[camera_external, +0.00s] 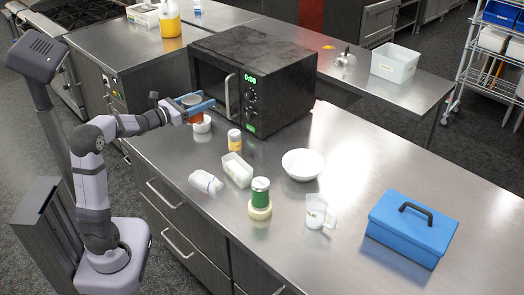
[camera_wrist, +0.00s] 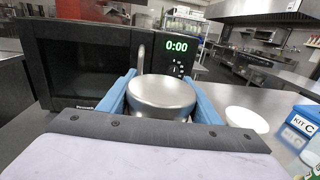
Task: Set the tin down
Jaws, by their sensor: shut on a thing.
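My gripper (camera_external: 196,104) is at the left front of the microwave, its blue fingers closed on a tin with a grey metal top and an orange-red side (camera_external: 194,117). In the wrist view the tin's round silver lid (camera_wrist: 162,94) sits between the two blue fingers (camera_wrist: 163,98). The tin looks upright. A white round piece (camera_external: 202,126) shows directly below the tin on the counter; I cannot tell whether the tin touches it. A green tin (camera_external: 260,187) stands on a cream round base (camera_external: 260,210) nearer the front.
A black microwave (camera_external: 262,85) stands close beside my gripper. On the steel counter are a yellow-labelled jar (camera_external: 234,140), a clear tub (camera_external: 237,170), a wrapped white bundle (camera_external: 206,182), a white bowl (camera_external: 303,165), a measuring jug (camera_external: 318,212) and a blue box (camera_external: 410,228).

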